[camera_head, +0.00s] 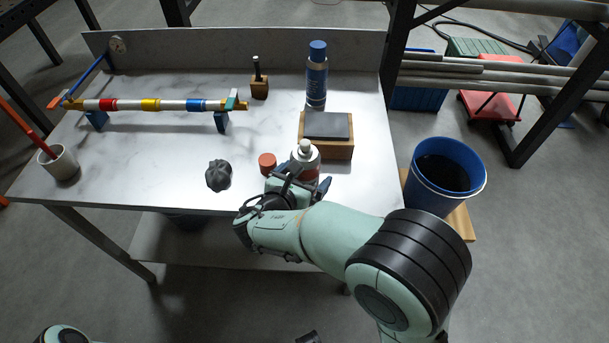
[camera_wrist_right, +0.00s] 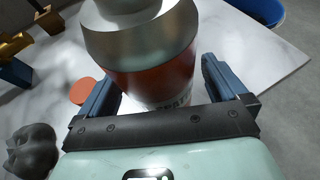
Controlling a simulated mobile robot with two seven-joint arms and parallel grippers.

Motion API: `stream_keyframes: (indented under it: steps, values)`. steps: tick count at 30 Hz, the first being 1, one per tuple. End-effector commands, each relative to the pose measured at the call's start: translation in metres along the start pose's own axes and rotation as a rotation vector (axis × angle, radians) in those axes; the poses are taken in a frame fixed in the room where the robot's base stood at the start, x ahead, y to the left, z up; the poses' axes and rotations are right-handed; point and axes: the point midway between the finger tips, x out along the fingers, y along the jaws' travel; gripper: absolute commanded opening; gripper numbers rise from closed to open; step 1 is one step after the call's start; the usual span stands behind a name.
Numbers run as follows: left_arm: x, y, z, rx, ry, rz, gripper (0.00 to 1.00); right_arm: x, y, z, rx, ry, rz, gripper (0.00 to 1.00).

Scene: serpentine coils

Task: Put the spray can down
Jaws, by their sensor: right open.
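The spray can (camera_head: 306,161) has a pale nozzle, a silver shoulder and a red body. It stands near the front edge of the table (camera_head: 140,150), in front of the wooden block. Its base is hidden by my right gripper (camera_head: 297,184), so contact with the tabletop cannot be seen. In the right wrist view the can (camera_wrist_right: 150,70) is between the two fingers of my open right gripper (camera_wrist_right: 165,88), with a gap visible at the right finger.
An orange-red cap (camera_head: 267,163) and a dark lumpy object (camera_head: 219,175) lie left of the can. A wooden block with a dark top (camera_head: 327,126) is close behind it. A blue bottle (camera_head: 316,77) stands further back. A blue bin (camera_head: 444,175) is right of the table.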

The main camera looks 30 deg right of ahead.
Motion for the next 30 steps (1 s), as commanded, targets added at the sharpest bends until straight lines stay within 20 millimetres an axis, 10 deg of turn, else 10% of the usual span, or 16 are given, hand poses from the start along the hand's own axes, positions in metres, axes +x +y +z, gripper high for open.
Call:
stream_keyframes:
  steps: [18, 30]
  values:
    - [-0.018, 0.007, -0.001, 0.002, 0.006, 0.002, 0.00, -0.106, 0.001, 0.002, 0.000, 0.000, 0.003, 0.99]
    - [-0.019, 0.007, -0.001, 0.002, 0.006, 0.002, 0.00, -0.121, 0.000, 0.001, 0.000, 0.000, -0.001, 0.99]
